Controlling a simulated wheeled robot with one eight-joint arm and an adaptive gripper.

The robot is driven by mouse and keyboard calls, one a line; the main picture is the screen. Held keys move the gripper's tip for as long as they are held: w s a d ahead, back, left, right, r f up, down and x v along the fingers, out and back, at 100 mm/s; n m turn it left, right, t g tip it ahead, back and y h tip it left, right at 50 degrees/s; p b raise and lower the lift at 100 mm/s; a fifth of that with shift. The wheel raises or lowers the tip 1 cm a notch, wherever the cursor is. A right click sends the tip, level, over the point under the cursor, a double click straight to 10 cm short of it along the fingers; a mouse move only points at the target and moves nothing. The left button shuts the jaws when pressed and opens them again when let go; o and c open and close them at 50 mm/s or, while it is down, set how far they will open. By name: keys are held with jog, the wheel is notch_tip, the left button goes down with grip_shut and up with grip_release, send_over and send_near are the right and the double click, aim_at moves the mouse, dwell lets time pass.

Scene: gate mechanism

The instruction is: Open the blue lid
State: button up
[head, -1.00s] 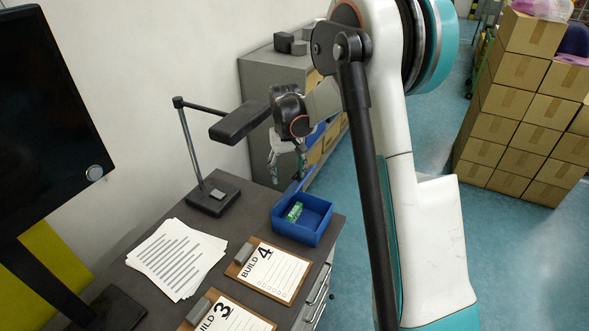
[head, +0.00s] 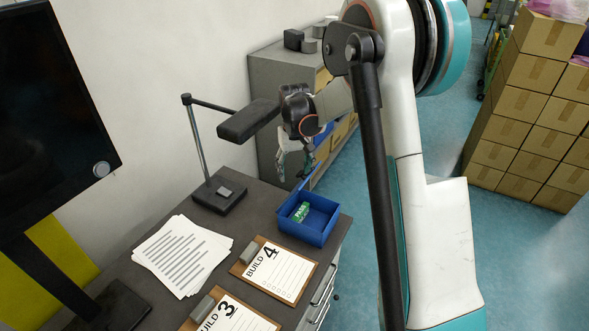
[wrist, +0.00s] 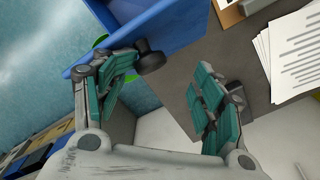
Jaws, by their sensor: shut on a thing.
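A blue box (head: 325,231) stands on the grey desk near its right corner. Its blue lid (head: 307,179) stands raised at the back side, seen nearly edge-on in the head view. A green labelled thing (head: 300,211) lies inside the box. My gripper (head: 297,169) is just behind and above the box, at the lid. In the wrist view, a black round knob (wrist: 150,61) at the edge of the blue part (wrist: 150,30) touches the left finger of my gripper (wrist: 170,66). The right finger looks apart from it; the exact grip is hard to make out.
Papers (head: 182,255) and clipboards (head: 277,268) lie on the desk in front. A monitor (head: 52,120) is at left. A grey cabinet (head: 282,85) stands behind; stacked cartons (head: 530,110) are at right.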

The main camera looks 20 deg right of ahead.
notch_tip(320, 180, up, 12)
dwell(0.5)
dwell(0.4)
